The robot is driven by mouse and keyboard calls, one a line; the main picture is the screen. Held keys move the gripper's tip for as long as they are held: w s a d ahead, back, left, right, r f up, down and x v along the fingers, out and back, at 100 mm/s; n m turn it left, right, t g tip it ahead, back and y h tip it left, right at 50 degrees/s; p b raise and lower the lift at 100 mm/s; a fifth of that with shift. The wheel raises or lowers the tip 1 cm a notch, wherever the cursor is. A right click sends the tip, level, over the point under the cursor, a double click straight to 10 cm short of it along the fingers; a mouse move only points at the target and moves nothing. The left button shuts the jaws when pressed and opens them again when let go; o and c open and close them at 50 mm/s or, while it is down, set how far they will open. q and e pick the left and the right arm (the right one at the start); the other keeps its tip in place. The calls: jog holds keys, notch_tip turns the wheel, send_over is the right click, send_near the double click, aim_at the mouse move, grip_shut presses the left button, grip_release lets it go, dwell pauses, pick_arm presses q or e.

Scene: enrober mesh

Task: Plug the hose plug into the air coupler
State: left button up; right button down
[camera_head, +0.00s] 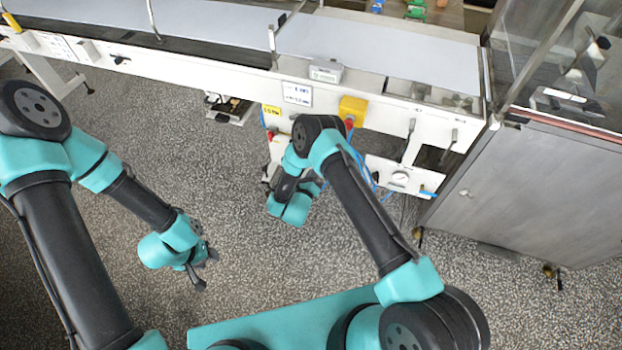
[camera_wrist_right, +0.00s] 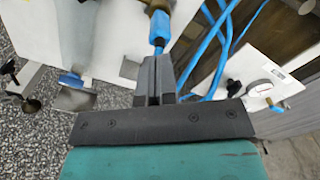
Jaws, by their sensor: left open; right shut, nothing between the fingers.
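My right gripper (camera_wrist_right: 157,60) shows in the wrist view with its two dark fingers together, nothing visible between them. Just beyond the fingertips is a blue plug-like piece (camera_wrist_right: 160,28), in line with the fingers. It meets a brass fitting, which looks like the air coupler (camera_wrist_right: 158,6), at the top edge; how deeply they join I cannot tell. In the head view my own arm hides the right fingers. My left gripper (camera_head: 202,270) is open and empty above the floor, well away from the machine.
Blue hoses (camera_wrist_right: 222,50) loop just right of my right fingers. A panel with a gauge (camera_head: 400,178) stands under the conveyor (camera_head: 380,55). A yellow box with a red button (camera_head: 353,110) sits on the machine front. A steel cabinet (camera_head: 530,185) stands right. Floor around my left gripper is clear.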

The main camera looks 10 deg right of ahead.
jog(key=shift+x, duration=1.65)
jog(key=shift+w+d, duration=0.2)
jog(key=shift+w, duration=0.15)
jog(key=shift+v, duration=1.5)
jog(key=shift+s, duration=0.15)
jog(key=v, duration=1.7)
